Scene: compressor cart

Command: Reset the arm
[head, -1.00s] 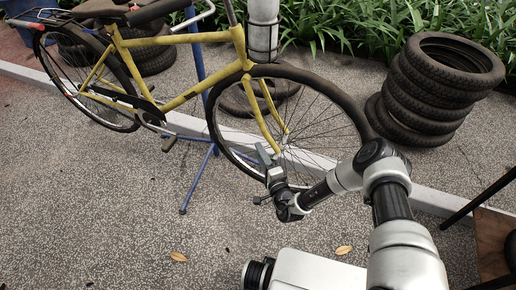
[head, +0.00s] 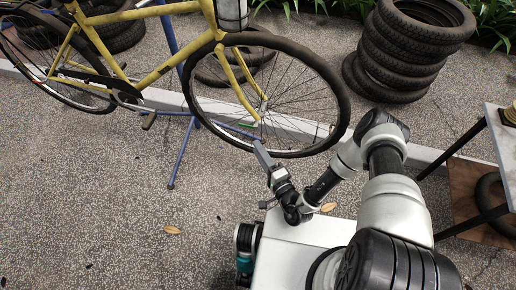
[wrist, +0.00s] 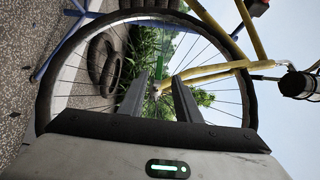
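My gripper (head: 263,157) is at the end of my arm, low in front of the yellow bicycle (head: 158,68). In the wrist view my gripper (wrist: 158,100) has its two grey fingers apart, with nothing between them that I can tell is held. The bicycle's front wheel (head: 335,83) stands beyond the fingertips. In the wrist view the front wheel (wrist: 47,85) appears sideways, with its hub region behind the fingers. The gripper looks apart from the wheel. My arm is bent, with its elbow raised to the right.
A blue stand (head: 181,155) is by the bicycle. A stack of tyres (head: 407,50) stands at the back right. A table (head: 497,132) with a lower wooden shelf (head: 470,190) is at the right edge. The paving (head: 110,210) at front left is clear apart from leaves.

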